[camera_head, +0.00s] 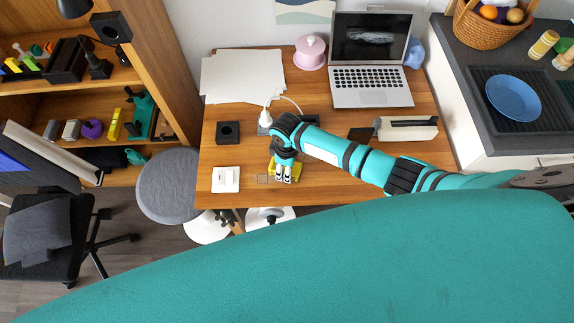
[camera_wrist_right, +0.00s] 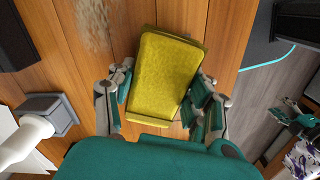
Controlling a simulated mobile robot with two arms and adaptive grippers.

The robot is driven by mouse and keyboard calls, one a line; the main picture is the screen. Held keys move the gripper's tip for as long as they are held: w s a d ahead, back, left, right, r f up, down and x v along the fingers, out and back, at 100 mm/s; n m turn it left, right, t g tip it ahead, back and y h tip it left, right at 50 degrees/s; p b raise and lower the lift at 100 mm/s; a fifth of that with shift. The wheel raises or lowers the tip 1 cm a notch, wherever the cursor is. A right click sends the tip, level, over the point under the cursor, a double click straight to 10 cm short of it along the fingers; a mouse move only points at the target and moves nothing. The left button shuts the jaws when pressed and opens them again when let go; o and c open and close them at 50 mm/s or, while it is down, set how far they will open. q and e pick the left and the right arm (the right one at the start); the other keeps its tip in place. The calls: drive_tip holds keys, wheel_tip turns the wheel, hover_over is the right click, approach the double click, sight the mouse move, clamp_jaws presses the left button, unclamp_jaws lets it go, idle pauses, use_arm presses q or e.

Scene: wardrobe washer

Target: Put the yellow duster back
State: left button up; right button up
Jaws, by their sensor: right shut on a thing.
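The yellow duster, a rounded yellow block, lies between the fingers of my right gripper at the front of the wooden table. Its yellow edge (camera_head: 298,168) shows beside the gripper in the head view, and its broad face (camera_wrist_right: 168,62) shows in the right wrist view. My right gripper (camera_head: 284,175) points down and is shut on the duster, with fingers on both sides of it in the wrist view (camera_wrist_right: 160,98). I cannot tell whether the duster touches the tabletop. My left gripper is not in view.
The wooden table (camera_head: 330,185) also carries a laptop (camera_head: 371,92), a pink pot (camera_head: 311,55), papers (camera_head: 240,77), a white lamp (camera_head: 266,117), a black box (camera_head: 228,132) and a white switch (camera_head: 226,179). A shelf (camera_head: 165,55) and grey stool (camera_head: 168,183) stand left.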

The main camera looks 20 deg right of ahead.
drive_tip(key=shift+f, duration=0.4)
idle(0.3)
drive_tip(key=o, duration=1.5)
drive_tip(key=shift+o, duration=0.2)
drive_tip(key=shift+r, duration=0.1)
wheel_tip(320, 180, up, 12)
drive_tip(key=shift+a, duration=0.1)
